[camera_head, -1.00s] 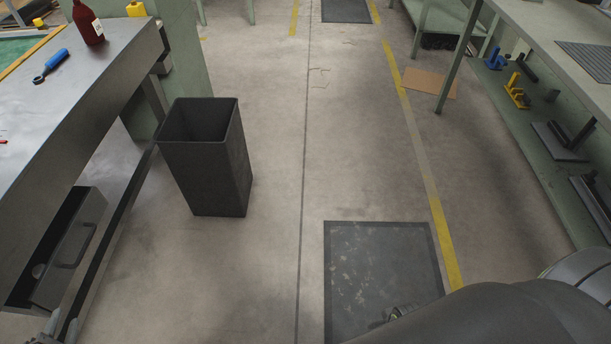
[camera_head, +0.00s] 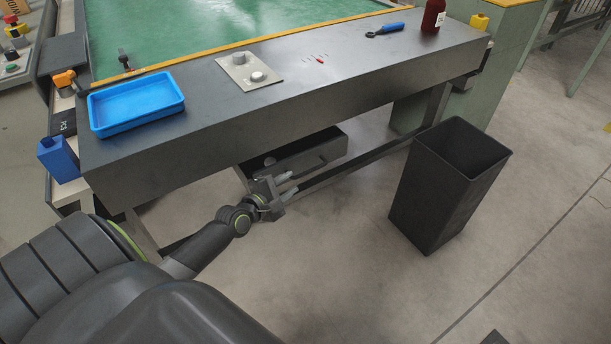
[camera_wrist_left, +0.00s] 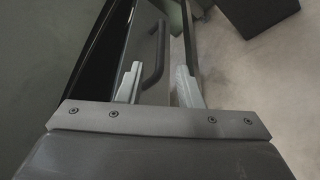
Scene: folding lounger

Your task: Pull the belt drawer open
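The belt drawer (camera_head: 300,155) is a dark grey box under the near side of the workbench, with a bar handle (camera_head: 309,170) on its front. In the left wrist view the handle (camera_wrist_left: 156,55) stands ahead, in line with the gap between the fingertips. I cannot tell whether it is between them in depth. My left gripper (camera_head: 288,184) is in front of the drawer's left part, fingers pointing along the front. In the wrist view its fingers (camera_wrist_left: 159,80) are spread, with nothing clamped. My right gripper is out of view.
The workbench (camera_head: 270,110) overhangs the drawer, and a lower rail (camera_head: 355,164) runs close to my gripper. A black bin (camera_head: 446,190) stands to the right. A blue tray (camera_head: 136,103) lies on the bench. The floor in front is clear.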

